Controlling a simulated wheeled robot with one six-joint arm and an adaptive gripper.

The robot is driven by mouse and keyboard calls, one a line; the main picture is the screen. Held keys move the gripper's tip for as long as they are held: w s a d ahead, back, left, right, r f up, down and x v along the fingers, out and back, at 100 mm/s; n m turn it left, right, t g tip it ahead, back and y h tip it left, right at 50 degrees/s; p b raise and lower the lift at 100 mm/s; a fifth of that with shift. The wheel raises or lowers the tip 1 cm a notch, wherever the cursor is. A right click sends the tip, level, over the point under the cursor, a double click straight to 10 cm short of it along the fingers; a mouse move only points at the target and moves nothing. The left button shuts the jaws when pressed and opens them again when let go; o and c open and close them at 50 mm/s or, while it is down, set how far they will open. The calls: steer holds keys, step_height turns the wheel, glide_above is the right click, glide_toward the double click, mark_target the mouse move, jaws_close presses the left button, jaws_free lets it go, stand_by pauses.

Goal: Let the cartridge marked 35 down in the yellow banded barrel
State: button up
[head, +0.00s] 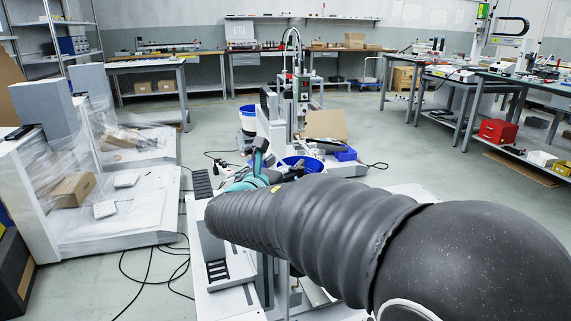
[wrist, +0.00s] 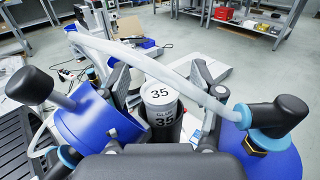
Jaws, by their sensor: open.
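My gripper (wrist: 161,78) is open, with one grey finger on each side of the cartridge. I cannot tell whether either finger touches it. The lower part of the cartridge is hidden by the gripper's body. I cannot make out the yellow banded barrel for certain, nor whether the cartridge is inside it. In the head view my own arm hides the cartridge and most of the gripper.
Blue rounded bodies fill the left (wrist: 97,128) and right (wrist: 272,160) of the wrist view, and a pale hose (wrist: 150,58) crosses above the cartridge. A gantry machine (head: 302,92) and a blue bowl (head: 302,163) stand beyond my arm. Open floor (head: 420,165) lies to the right.

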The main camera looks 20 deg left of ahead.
steer(key=shift+y, duration=0.4)
steer(key=s, duration=0.3)
steer(key=s+a, duration=0.1)
steer(key=s, duration=0.3)
steer(key=s+a, duration=0.1)
steer(key=s, duration=0.2)
steer(key=shift+s+f, duration=0.15)
steer(key=shift+s, duration=0.1)
steer(key=shift+s+d, duration=0.2)
steer(key=shift+s, duration=0.25)
